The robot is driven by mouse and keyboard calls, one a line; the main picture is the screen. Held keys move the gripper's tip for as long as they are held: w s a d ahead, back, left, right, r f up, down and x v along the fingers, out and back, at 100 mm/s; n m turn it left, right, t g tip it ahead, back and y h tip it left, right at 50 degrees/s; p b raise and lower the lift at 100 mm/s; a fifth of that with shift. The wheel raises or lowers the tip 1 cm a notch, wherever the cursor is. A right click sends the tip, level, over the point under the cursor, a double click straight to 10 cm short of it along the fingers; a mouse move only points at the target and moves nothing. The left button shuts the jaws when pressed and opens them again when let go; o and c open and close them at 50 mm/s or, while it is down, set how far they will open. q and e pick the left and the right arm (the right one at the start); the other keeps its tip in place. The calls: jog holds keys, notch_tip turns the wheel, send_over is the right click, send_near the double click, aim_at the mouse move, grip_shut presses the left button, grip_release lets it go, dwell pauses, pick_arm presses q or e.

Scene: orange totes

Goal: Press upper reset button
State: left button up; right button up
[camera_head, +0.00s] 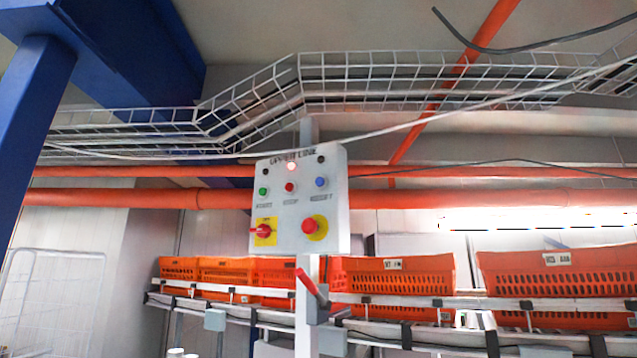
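A light grey control box (272,225) labelled as the upper link stands on a grey post at the picture's middle. Its blue reset button (321,182) is at the right of the button row. A green start button (263,191) is at the left and a red stop button (289,187) is between them. Below are a red switch on a yellow plate (264,232) and a red mushroom button (310,226) on yellow.
Orange totes (400,279) stand in a row on a conveyor (400,333) behind the box. A red lever (311,287) sticks out on the post below it. A wire cable tray (390,82) and orange pipes run overhead. A blue beam (31,110) is at left.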

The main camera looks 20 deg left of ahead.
pick_arm(q)
grip_shut()
jog(key=shift+a, duration=0.1)
dwell(1.3)
